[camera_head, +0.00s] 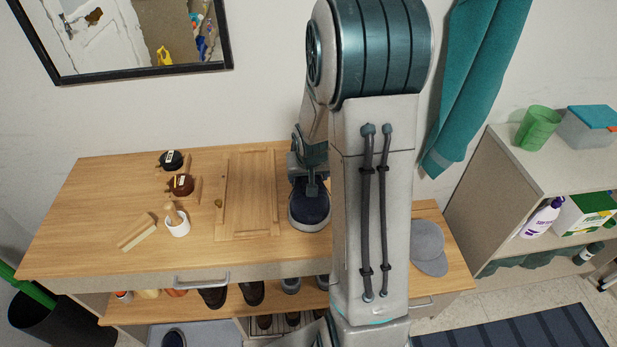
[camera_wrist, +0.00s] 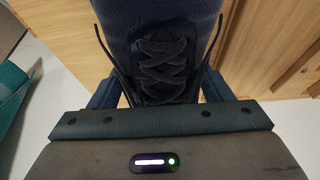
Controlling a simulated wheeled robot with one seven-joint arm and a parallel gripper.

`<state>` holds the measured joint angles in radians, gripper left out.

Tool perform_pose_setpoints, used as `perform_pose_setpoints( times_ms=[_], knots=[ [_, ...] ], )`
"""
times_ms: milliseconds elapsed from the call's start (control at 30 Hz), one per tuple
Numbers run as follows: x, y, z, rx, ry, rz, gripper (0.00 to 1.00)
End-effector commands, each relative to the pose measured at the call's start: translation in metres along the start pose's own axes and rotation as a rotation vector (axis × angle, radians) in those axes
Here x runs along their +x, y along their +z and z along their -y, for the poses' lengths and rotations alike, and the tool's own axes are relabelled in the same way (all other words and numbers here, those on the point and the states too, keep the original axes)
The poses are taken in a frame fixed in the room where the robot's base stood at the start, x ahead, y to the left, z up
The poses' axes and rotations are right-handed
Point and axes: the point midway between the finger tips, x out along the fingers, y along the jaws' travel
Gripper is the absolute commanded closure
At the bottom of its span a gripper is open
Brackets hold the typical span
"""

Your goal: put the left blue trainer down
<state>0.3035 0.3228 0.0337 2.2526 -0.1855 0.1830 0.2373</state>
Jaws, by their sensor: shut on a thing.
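The blue trainer (camera_head: 309,205) is dark navy with a pale sole edge. In the head view it is at the middle of the wooden bench top (camera_head: 110,235), just right of a wooden panel. My gripper (camera_head: 310,183) is above it and shut on it. In the wrist view the trainer (camera_wrist: 165,50) fills the top middle, its black laces facing the camera, between the two dark fingers of my gripper (camera_wrist: 160,92). I cannot tell whether its sole touches the bench top. My arm hides part of the bench to the right.
Left of the panel (camera_head: 247,193) are a white cup (camera_head: 177,224), a wooden brush (camera_head: 137,232) and two small tins (camera_head: 181,185). A grey cap (camera_head: 428,245) lies on the right. Several shoes (camera_head: 252,292) stand on the shelf below. A teal cloth (camera_head: 470,90) hangs right.

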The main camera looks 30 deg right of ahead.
Motion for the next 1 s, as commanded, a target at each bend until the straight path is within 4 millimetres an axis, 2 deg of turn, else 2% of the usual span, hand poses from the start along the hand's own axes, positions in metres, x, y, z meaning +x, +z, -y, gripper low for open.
perform_pose_setpoints(
  times_ms=[133, 567, 600, 633, 667, 1000],
  knots=[
    [0.013, 0.005, 0.000, 0.000, 0.000, 0.000, 0.59],
    [0.019, 0.007, 0.000, 0.000, 0.000, -0.003, 0.59],
    [0.018, 0.007, 0.000, 0.000, 0.000, -0.002, 0.17],
    [0.017, 0.007, 0.000, 0.000, 0.000, -0.002, 0.08],
    [0.017, 0.007, 0.000, 0.000, 0.000, -0.001, 0.06],
    [0.015, 0.006, 0.000, 0.000, 0.000, -0.001, 0.06]
  ],
)
